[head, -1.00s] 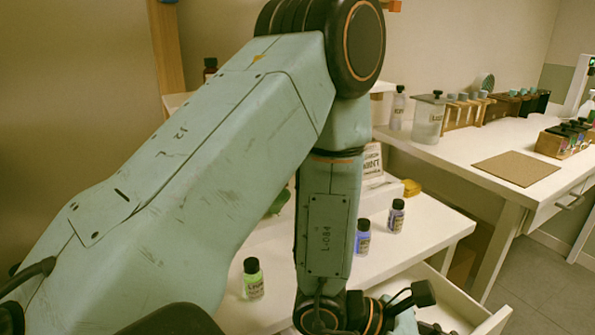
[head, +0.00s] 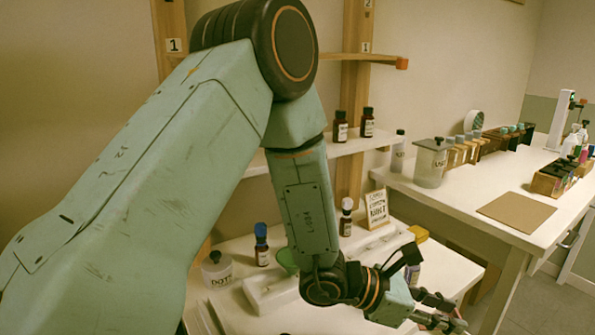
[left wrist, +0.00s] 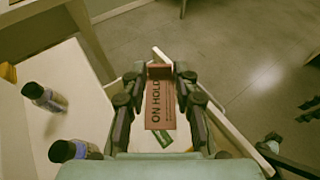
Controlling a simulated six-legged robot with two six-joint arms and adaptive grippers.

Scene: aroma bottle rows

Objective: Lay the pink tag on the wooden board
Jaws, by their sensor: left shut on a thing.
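The pink tag (left wrist: 160,100), a reddish-pink card reading "ON HOLD", is held between the fingers of my left gripper (left wrist: 160,72) in the left wrist view. In the head view my left gripper (head: 450,316) is low at the right of centre, in front of the white table. The tag cannot be made out clearly there. The wooden board (head: 517,211), a flat brown square, lies bare on the right-hand white table, beyond and to the right of my gripper and apart from it. My right gripper is not in view.
A lidded jar (head: 431,165) and a rack of bottles (head: 548,182) stand near the board. Bottles and a framed sign (head: 377,208) stand on the nearer table. In the left wrist view, a green card (left wrist: 165,140) shows below the tag, near an open drawer.

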